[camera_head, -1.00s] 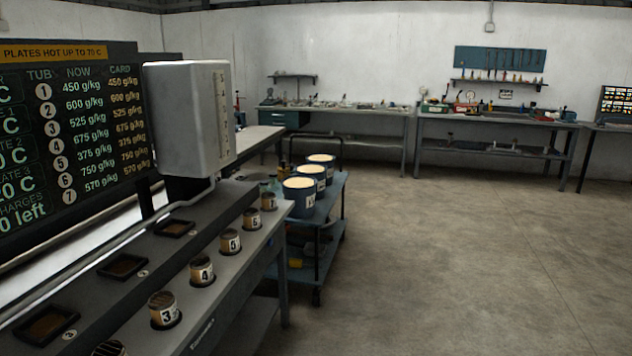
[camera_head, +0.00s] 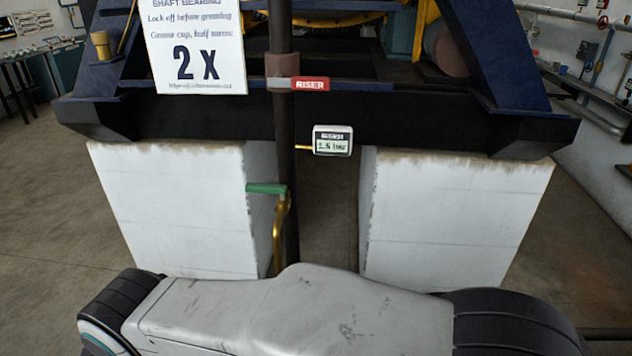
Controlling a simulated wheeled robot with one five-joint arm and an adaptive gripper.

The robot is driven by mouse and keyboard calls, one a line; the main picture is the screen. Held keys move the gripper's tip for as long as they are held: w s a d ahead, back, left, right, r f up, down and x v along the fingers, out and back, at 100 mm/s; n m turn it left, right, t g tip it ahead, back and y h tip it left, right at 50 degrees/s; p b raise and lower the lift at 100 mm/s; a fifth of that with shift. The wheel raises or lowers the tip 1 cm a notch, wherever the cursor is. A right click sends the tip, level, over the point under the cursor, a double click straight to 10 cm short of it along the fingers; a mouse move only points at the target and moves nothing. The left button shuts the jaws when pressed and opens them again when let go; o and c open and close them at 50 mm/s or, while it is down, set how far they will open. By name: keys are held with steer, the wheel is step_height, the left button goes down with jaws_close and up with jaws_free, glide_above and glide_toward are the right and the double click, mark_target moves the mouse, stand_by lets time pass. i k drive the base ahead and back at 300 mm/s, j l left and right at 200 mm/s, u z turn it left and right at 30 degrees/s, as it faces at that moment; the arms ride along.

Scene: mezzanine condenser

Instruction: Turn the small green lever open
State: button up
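The small green lever (camera_head: 266,189) is in the middle of the head view, in front of the gap between two white blocks. It lies about level and points left from the top of a brass fitting (camera_head: 279,228), beside a dark upright pipe (camera_head: 283,120). A red tag (camera_head: 310,84) reading "RISER" is on the pipe higher up. A small gauge (camera_head: 332,140) to the right shows a reading that looks like 1.5 bar. My gripper is not in view.
White blocks stand left (camera_head: 180,205) and right (camera_head: 450,215) of the pipe, under a dark blue frame (camera_head: 430,118). A sign (camera_head: 195,45) reading "2 X" hangs above left. My wheeled base fills the bottom front. Open floor (camera_head: 50,210) lies to the left.

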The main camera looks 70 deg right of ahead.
mark_target(282, 188)
steer(key=z, duration=1.9)
steer(key=i+j, duration=0.3)
steer(key=i+j+z, duration=0.1)
steer(key=i+j, duration=0.15)
steer(key=j, duration=0.25)
steer(key=i+j, duration=0.25)
steer(key=j, duration=0.15)
steer(key=z, duration=0.05)
